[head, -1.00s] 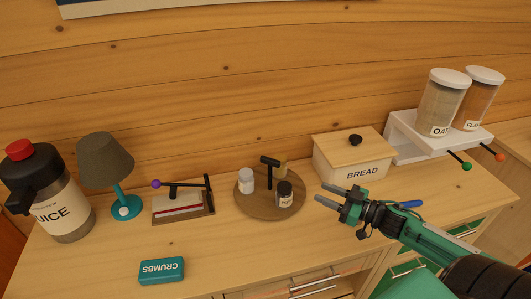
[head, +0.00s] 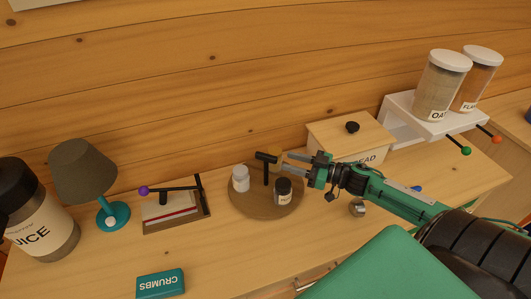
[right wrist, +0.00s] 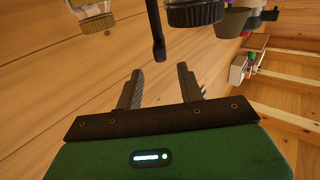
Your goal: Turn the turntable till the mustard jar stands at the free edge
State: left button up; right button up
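The round wooden turntable (head: 238,207) lies on the counter, with a dark upright post and crossbar handle (head: 267,158) on it. A white-lidded jar (head: 241,178) stands at its left and a dark-lidded jar (head: 283,190) at its front right. A mustard-yellow jar (head: 278,152) is at the back, mostly hidden behind the crossbar and near my fingers. My right gripper (head: 285,162) is open, pointing left over the turntable's right side, close to the handle. In the right wrist view the post (right wrist: 156,35) stands ahead of the empty, spread fingers (right wrist: 159,82). My left gripper is out of view.
A bread box (head: 340,131) stands behind my right arm. A white shelf (head: 400,108) with two canisters and levers is at the right. A lever device (head: 177,208), a lamp (head: 84,170), a jug (head: 45,235) and a teal crumbs box (head: 160,284) are left.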

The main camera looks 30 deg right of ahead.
aim_at(266, 155)
jog(key=p+x, duration=0.2)
jog(key=x, duration=0.5)
jog(key=shift+r, duration=0.1)
jog(key=shift+x, duration=0.9)
grip_shut()
